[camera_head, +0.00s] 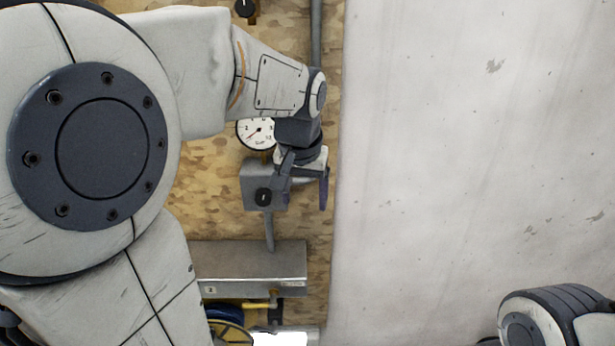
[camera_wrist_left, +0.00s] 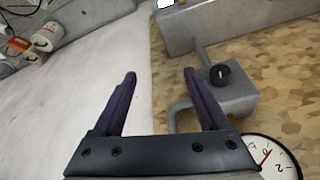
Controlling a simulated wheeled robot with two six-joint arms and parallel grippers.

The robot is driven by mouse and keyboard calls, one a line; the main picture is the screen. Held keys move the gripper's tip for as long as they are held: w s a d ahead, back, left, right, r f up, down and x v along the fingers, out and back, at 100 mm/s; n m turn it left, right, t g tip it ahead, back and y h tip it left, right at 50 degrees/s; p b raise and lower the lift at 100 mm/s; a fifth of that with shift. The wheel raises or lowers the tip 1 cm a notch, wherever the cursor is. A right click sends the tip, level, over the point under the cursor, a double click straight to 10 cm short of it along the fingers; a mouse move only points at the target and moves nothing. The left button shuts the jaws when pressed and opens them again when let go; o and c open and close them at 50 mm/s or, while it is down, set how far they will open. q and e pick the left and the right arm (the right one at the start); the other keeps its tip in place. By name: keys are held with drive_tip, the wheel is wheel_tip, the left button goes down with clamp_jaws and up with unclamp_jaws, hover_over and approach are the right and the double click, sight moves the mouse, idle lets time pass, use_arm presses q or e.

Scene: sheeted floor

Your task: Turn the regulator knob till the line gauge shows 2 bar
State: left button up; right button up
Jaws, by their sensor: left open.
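The regulator is a grey block (camera_head: 251,180) on the wooden board, with a small black knob (camera_head: 263,197) bearing a light mark on its face. In the left wrist view the knob (camera_wrist_left: 220,76) is right of the right fingertip, outside the jaws. The line gauge (camera_head: 256,132), a round white dial with a red needle, sits just above the block; the needle points to the lower left, its exact reading too small to tell. It is partly cut off in the left wrist view (camera_wrist_left: 275,158). My left gripper (camera_head: 306,188) is open and empty, right of the knob.
A grey metal box (camera_head: 250,260) lies below the regulator, with a yellow-handled part and blue wheel (camera_head: 232,325) under it. Another black knob (camera_head: 245,8) is at the top. Pale sheeted floor (camera_head: 460,170) to the right is clear. My right arm shows at lower right.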

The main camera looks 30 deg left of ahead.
sight(262, 194)
use_arm(q)
drive_tip(key=a+r+n+y, duration=0.1)
drive_tip(key=a+r+n, duration=0.25)
drive_tip(key=a, duration=0.65)
drive_tip(key=shift+m, duration=0.25)
drive_tip(key=p+x, duration=0.2)
drive_tip(key=x, duration=0.7)
drive_tip(key=shift+a+f, duration=0.15)
drive_tip(key=shift+f, duration=0.15)
clamp_jaws()
